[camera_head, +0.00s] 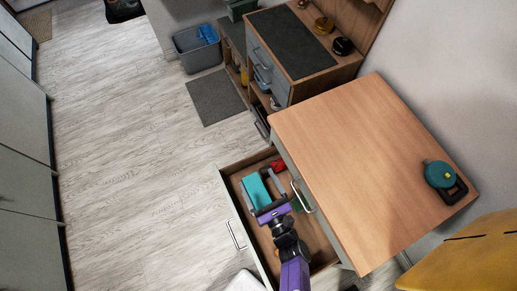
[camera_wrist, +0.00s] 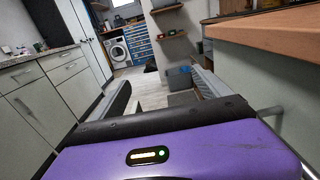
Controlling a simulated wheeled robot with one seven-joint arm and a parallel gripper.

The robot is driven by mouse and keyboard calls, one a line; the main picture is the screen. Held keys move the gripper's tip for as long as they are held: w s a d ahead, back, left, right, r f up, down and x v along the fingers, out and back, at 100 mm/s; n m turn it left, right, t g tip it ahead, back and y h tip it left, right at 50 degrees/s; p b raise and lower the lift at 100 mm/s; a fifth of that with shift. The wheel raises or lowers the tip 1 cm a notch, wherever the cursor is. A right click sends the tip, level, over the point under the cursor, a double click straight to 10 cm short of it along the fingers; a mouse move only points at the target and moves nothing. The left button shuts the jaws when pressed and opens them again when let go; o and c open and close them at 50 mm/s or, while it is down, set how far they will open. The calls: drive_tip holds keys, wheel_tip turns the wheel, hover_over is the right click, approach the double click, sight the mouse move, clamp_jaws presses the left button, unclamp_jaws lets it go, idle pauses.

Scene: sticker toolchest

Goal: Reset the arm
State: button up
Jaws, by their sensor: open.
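My gripper (camera_head: 259,184) is over the open drawer (camera_head: 318,240) of the wooden-topped chest (camera_head: 345,130), its fingers spread apart. A teal box (camera_head: 256,191) shows between the fingers in the head view; it appears to lie in the drawer below. In the wrist view, my gripper (camera_wrist: 165,88) points level into the room, with nothing between its fingers. A red item (camera_head: 277,166) lies in the drawer's far corner. A green item (camera_head: 296,203) is partly hidden beside my wrist.
A teal and black round item (camera_head: 439,175) stands on the chest top. A yellow chair (camera_head: 470,255) is at the lower right. A workbench (camera_head: 290,45) and grey bin (camera_head: 196,50) stand beyond. The floor (camera_head: 130,150) left of the drawer is clear.

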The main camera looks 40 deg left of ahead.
drive_tip(key=shift+r, duration=0.25)
